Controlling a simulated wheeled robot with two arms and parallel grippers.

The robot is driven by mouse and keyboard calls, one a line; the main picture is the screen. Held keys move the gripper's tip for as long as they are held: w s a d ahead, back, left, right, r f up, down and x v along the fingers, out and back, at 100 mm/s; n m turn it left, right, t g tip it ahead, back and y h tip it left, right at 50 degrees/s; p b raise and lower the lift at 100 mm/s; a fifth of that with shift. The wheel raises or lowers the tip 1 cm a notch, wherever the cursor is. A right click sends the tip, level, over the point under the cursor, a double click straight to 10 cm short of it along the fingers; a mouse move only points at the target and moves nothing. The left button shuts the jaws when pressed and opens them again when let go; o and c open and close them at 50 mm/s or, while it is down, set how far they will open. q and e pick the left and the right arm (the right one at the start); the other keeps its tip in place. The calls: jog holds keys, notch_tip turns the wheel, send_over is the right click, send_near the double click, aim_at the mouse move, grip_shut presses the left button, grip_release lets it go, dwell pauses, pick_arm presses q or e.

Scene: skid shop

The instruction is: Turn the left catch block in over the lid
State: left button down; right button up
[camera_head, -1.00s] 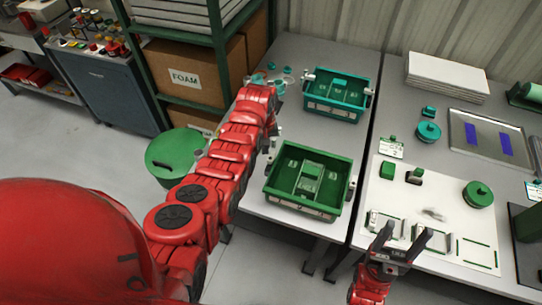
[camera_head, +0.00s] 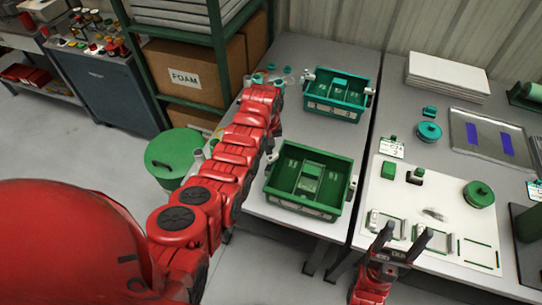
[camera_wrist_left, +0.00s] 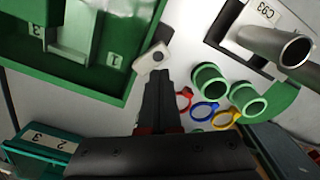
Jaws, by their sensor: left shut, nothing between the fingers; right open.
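The green crate (camera_head: 335,213) stands on the grey table, with a green lid-like piece (camera_head: 310,178) inside it. Its right catch block (camera_head: 352,184) shows at the right wall. In the left wrist view, a pale catch block (camera_wrist_left: 152,58) with a dark hole lies just outside the wall of the green crate (camera_wrist_left: 112,90). My left gripper (camera_wrist_left: 158,77) is shut and empty, its tips close to this block; I cannot tell if they touch. My right gripper (camera_head: 405,238) is open and empty over the right table's front.
A teal crate (camera_head: 337,106) stands behind the green one. In the left wrist view, green cylinders (camera_wrist_left: 209,80), coloured rings (camera_wrist_left: 204,110) and a metal tube (camera_wrist_left: 293,47) lie close to my left fingers.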

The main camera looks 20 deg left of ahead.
pick_arm(q)
jog(key=shift+s+d, duration=0.1)
jog(key=shift+d, duration=0.7)
dwell(0.6)
jog(key=shift+s+d, duration=0.1)
jog(key=shift+d, duration=0.05)
dwell(0.4)
jog(key=shift+s+d+f, duration=0.1)
jog(key=shift+s+d, duration=0.05)
jog(key=shift+r+p, duration=0.45)
jog(key=shift+r, duration=1.4)
jog(key=shift+r+p, duration=0.5)
jog(key=shift+r, duration=1.3)
